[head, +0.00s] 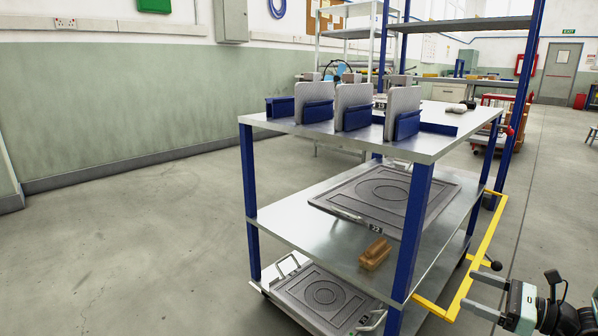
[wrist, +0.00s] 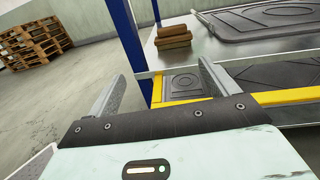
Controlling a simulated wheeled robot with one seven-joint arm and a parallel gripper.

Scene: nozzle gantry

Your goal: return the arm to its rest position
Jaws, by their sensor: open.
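My gripper (head: 478,293) is at the lower right of the head view, beside the yellow rail of the trolley. In the wrist view my gripper (wrist: 158,88) points toward the trolley, with its two grey fingers spread wide and nothing between them. The blue post and the yellow rail show beyond the fingers. The fingers look apart from the trolley, but the exact gap cannot be told. Part of my arm shows at the right edge of the head view.
The trolley's top shelf (head: 350,134) carries grey plates in blue holders. The middle shelf (head: 290,215) holds a dark plate (head: 385,195) and a brown block (head: 375,254). A yellow rail (head: 488,240) runs along the right side. Pallets (wrist: 35,42) stand far left. Floor at left is clear.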

